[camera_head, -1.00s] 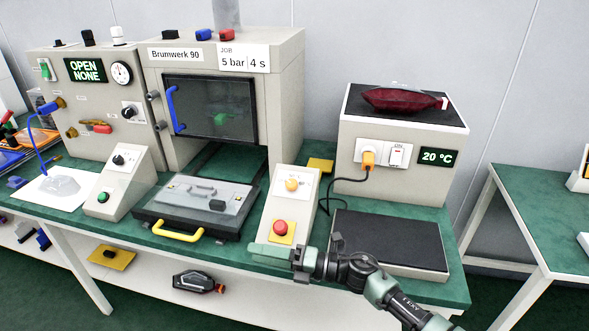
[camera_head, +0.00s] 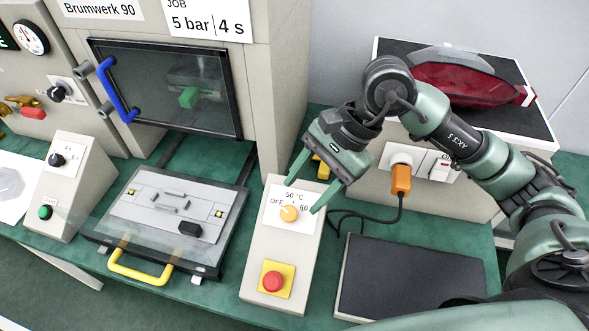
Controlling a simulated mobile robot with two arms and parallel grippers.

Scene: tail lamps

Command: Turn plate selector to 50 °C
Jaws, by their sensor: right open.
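The plate selector (camera_head: 289,213) is a small orange-yellow knob on a white scale plate. The scale reads 50 °C at the top, OFF at the left and 60 at the right. Which mark the knob points to is too small to tell. It sits on the sloped pale console (camera_head: 257,249) above a red button. Whether a finger touches the console cannot be told. My left gripper is not in view.
A red emergency button (camera_head: 273,281) sits low on the console. A black flat plate (camera_head: 405,280) lies to the right. An orange plug (camera_head: 401,180) with a dark cable is behind. A press tray with a yellow handle (camera_head: 145,275) stands left.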

